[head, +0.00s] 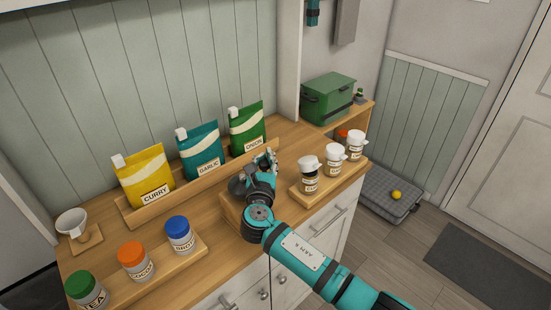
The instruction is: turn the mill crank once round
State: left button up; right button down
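My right gripper (267,160) is over the counter, with its teal arm coming in from the lower right. Its fingers point up and away, and I cannot tell how far apart they are. A wooden block-like body (230,211), seemingly the mill, stands at the counter's front, mostly hidden behind my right wrist. A dark rounded part (237,186) shows just left of the wrist; I cannot tell if it belongs to the mill. The crank cannot be made out, nor whether the gripper touches it. My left gripper is out of view.
Curry (146,178), garlic (201,151) and onion (247,128) pouches stand in a wooden rack behind. Lidded jars (138,265) line a front-left board. White-capped jars (333,160) stand on a board close to the right.

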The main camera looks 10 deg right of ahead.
jog(key=shift+s+a, duration=0.2)
jog(key=shift+a, duration=0.3)
jog(key=c, duration=1)
grip_release()
jog(key=shift+a, duration=0.25)
jog(key=shift+c, duration=0.2)
jog(key=shift+d, duration=0.2)
jog(key=shift+s, duration=0.1)
jog(key=s+a, duration=0.2)
jog(key=s, duration=0.9)
jog(key=shift+s, duration=0.25)
jog(key=shift+a, duration=0.1)
